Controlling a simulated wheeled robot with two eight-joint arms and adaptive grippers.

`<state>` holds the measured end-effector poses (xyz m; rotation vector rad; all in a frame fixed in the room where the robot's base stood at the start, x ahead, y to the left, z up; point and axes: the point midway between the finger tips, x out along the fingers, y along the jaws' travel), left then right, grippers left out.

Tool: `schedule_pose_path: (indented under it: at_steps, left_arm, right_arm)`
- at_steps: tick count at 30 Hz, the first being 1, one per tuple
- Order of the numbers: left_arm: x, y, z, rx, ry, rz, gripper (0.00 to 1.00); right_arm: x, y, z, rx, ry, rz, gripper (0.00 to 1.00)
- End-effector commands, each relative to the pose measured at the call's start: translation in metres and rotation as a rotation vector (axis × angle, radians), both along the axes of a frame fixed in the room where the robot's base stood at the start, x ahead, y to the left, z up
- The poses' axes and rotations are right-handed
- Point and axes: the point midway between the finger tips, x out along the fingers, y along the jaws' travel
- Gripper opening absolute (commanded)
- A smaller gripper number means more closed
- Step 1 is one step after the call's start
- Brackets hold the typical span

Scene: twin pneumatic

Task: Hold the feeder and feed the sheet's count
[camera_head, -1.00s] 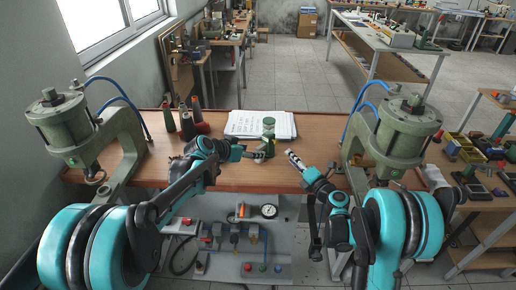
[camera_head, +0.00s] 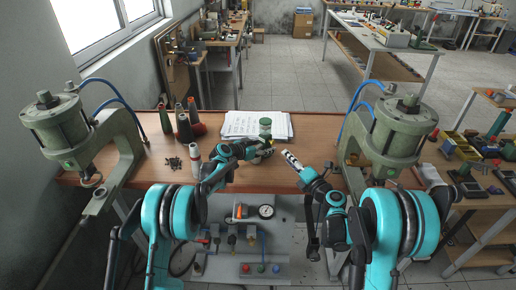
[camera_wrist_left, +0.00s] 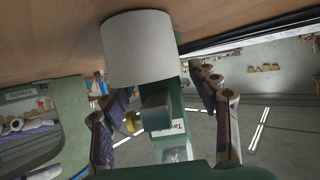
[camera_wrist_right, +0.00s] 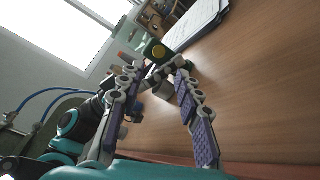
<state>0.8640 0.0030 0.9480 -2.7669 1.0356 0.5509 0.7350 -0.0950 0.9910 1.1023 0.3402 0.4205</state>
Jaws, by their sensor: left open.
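The green feeder (camera_head: 265,125) stands upright near the back middle of the table, in front of the white sheet (camera_head: 238,124). My left gripper (camera_head: 264,151) is low at the feeder's near side. In the left wrist view its open fingers (camera_wrist_left: 170,115) lie either side of the green feeder body, which has a pale cylinder (camera_wrist_left: 140,48) and a small label. I cannot tell whether they touch it. My right gripper (camera_head: 289,157) is apart from the feeder, to its right. The right wrist view shows its fingers (camera_wrist_right: 160,75) spread, with a dark green part with a yellow button (camera_wrist_right: 158,51) beyond them. The sheet's writing is too small to read.
Two green presses (camera_head: 75,125) (camera_head: 393,130) flank the table. Dark bottles (camera_head: 184,125), a white bottle (camera_head: 195,157) and small dark screws (camera_head: 173,163) are at the left. A panel with a gauge (camera_head: 266,211) hangs below. The table's front right is mostly clear.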

Motion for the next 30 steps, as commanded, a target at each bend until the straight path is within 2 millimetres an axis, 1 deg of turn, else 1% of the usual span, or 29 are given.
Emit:
schedule_pose_path:
  at_steps: [3,6,14,15,17,18,21,22,23,24,26,27,30]
  left_arm:
    - [0.0085,-0.0069,-0.0045,0.0,0.0,0.001,0.6]
    - [0.0119,-0.0094,-0.0063,0.001,-0.001,0.002,0.6]
    - [0.0124,-0.0101,-0.0066,0.0,0.0,0.001,0.6]
    - [0.0123,-0.0102,-0.0066,0.0,0.0,0.001,0.5]
    - [0.0123,-0.0102,-0.0066,0.0,0.0,0.001,0.34]
    - [0.0123,-0.0102,-0.0066,0.0,0.0,0.001,0.23]
    - [0.0122,-0.0101,-0.0066,0.0,0.0,0.001,0.0]
    - [0.0122,-0.0101,-0.0067,0.0,0.0,0.001,0.0]
    - [0.0122,-0.0101,-0.0067,0.0,0.0,0.001,0.0]
    - [0.0122,-0.0101,-0.0067,0.0,0.0,0.001,0.0]
    - [0.0122,-0.0101,-0.0067,0.001,0.001,0.001,0.0]
    - [0.0122,-0.0101,-0.0067,0.001,0.001,0.001,0.0]
    - [0.0121,-0.0101,-0.0066,0.001,0.001,0.001,0.0]
  right_arm:
    - [0.0,0.0,0.0001,0.0,0.0,0.0,0.34]
    - [0.0,0.0,0.0001,0.0,0.0,0.0,0.34]
    - [0.0,0.0,0.0001,0.0,0.0,0.0,0.34]
    - [0.0,0.0,0.0001,0.0,0.0,0.0,0.34]
    - [0.0,0.0,0.0001,0.0,0.0,0.0,0.34]
    - [0.0,0.0,0.0001,0.0,0.0,0.0,0.34]
    - [0.0,0.0,0.0,0.0,0.0,0.0,0.34]
    - [0.0,0.0,0.0,0.0,0.0,0.0,0.34]
    - [0.0,0.0,0.0001,0.0,0.0,0.0,0.29]
    - [-0.0001,0.0001,0.0,-0.002,-0.001,0.0,0.19]
    - [-0.0002,0.0006,0.0,-0.015,-0.01,-0.001,0.03]
    - [-0.0004,0.0012,0.0,-0.035,-0.021,-0.003,0.0]
    - [-0.0013,0.0033,-0.0001,-0.13,-0.077,-0.015,0.0]
